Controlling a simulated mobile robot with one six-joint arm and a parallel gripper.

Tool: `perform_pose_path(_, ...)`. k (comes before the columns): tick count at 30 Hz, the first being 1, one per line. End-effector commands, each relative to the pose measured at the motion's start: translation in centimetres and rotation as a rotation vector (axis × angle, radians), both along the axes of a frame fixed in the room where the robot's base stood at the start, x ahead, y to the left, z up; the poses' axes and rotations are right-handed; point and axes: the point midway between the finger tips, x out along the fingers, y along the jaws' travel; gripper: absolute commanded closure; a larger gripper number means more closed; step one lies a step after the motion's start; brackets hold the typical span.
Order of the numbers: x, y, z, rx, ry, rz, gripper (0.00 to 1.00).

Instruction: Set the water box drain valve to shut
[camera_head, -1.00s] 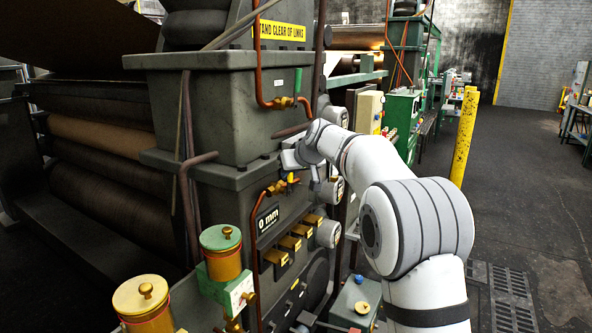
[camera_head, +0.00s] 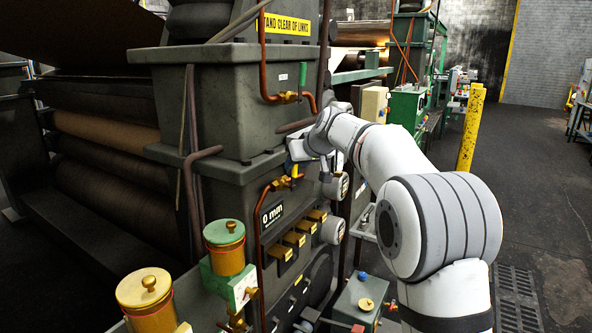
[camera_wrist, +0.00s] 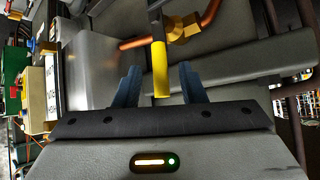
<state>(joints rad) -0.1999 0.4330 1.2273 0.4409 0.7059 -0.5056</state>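A brass valve (camera_head: 281,183) with a yellow lever (camera_head: 294,170) sits on a copper pipe on the dark green machine side. No readable label shows which valve it is. In the wrist view the yellow lever (camera_wrist: 161,70) points from the brass valve body (camera_wrist: 180,28) toward my gripper (camera_wrist: 160,88). My gripper's two blue-grey fingers are open, one on each side of the lever's end, with a gap visible on both sides. In the head view my gripper (camera_head: 299,150) is just above the lever and partly hides it.
Another brass valve (camera_head: 287,97) with a green handle is higher up on a copper pipe. A "0 mm" display (camera_head: 272,213), brass blocks (camera_head: 294,239) and round gauges (camera_head: 333,230) are below. A yellow post (camera_head: 470,130) stands right, beside open floor.

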Motion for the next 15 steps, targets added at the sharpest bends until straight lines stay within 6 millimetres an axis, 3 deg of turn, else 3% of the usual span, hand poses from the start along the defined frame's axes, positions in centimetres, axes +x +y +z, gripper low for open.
perform_pose_path(7,-2.7,-1.7,2.4,0.001,-0.001,-0.001,0.63)
perform_pose_path(15,-3.4,-2.1,3.2,0.0,0.001,-0.001,0.63)
